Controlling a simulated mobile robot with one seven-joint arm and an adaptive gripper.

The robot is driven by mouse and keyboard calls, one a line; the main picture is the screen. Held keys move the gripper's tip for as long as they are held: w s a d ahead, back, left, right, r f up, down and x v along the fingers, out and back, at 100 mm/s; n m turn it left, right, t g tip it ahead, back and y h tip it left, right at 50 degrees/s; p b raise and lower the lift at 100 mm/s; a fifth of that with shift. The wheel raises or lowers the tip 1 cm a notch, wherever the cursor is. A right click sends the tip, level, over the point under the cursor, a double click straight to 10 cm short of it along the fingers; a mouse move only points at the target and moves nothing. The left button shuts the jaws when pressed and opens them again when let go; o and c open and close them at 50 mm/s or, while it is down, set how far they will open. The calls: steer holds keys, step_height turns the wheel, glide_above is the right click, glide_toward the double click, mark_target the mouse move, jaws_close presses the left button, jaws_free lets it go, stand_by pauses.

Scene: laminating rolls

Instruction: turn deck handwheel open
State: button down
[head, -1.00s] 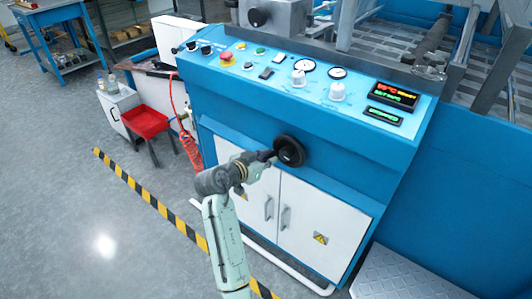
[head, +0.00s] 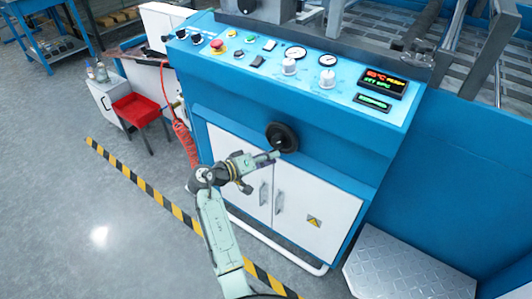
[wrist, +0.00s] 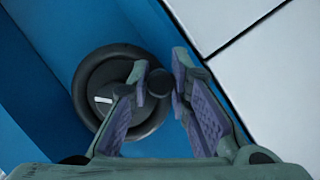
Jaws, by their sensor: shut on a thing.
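The black deck handwheel (head: 283,134) is mounted on the sloping blue front of the machine, below the control panel. In the wrist view the round wheel (wrist: 88,78) shows a white mark on its hub. Its dark crank knob (wrist: 160,82) stands out at the rim, between my fingers. My gripper (head: 274,155) is at the wheel's lower edge in the head view. In the wrist view my gripper (wrist: 161,74) has its purple-padded fingers on either side of the knob, shut on it. The knob is hidden by the fingers in the head view.
White cabinet doors (head: 290,195) with handles lie just below the wheel. The control panel (head: 300,70) with knobs and displays is above. A metal step (head: 405,268) stands at lower right. A red stool (head: 137,108) and coiled red hose (head: 185,143) are left.

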steer(key=shift+s+d+r+n+h+p, duration=0.1)
steer(key=shift+s+d+n+h+p, duration=0.3)
steer(key=shift+n, duration=0.55)
steer(key=shift+s+d+f+n+h+p, duration=0.2)
steer(key=shift+d+n+h, duration=0.3)
steer(key=shift+n, duration=0.5)
steer(key=shift+s+d+r+n+h+p, duration=0.2)
steer(key=shift+s+d+n+h, duration=0.25)
steer(key=shift+n, duration=0.5)
steer(key=shift+w, duration=0.1)
steer(key=c, duration=1.5)
jaws_free()
steer(key=shift+a, duration=0.1)
steer(key=v, duration=1.2)
